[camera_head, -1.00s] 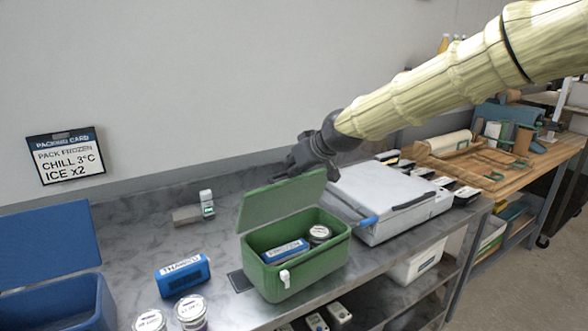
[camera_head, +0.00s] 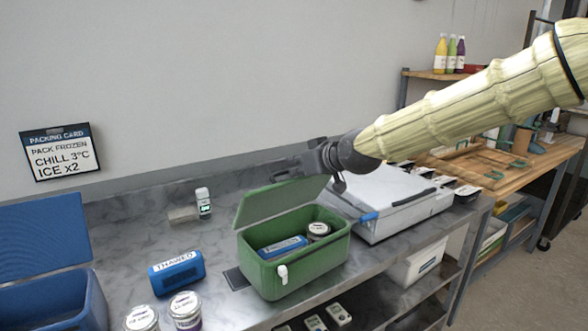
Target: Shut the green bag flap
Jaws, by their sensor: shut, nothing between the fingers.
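The green bag (camera_head: 318,269) stands on the steel counter with its flap (camera_head: 281,200) raised at the back, leaning away from the opening. Inside lie a blue pack labelled FROZEN (camera_head: 283,247) and a jar with a pale lid (camera_head: 318,230). A white latch (camera_head: 282,272) shows on the front. My gripper (camera_head: 277,173) is shut and empty, just behind and above the flap's top edge. I cannot tell whether it touches the flap.
A white lidded case (camera_head: 395,196) stands close to the right of the bag. A blue THAWED pack (camera_head: 176,272), jars (camera_head: 185,308) and an open blue box (camera_head: 45,305) are on the left. A small device (camera_head: 204,203) stands behind.

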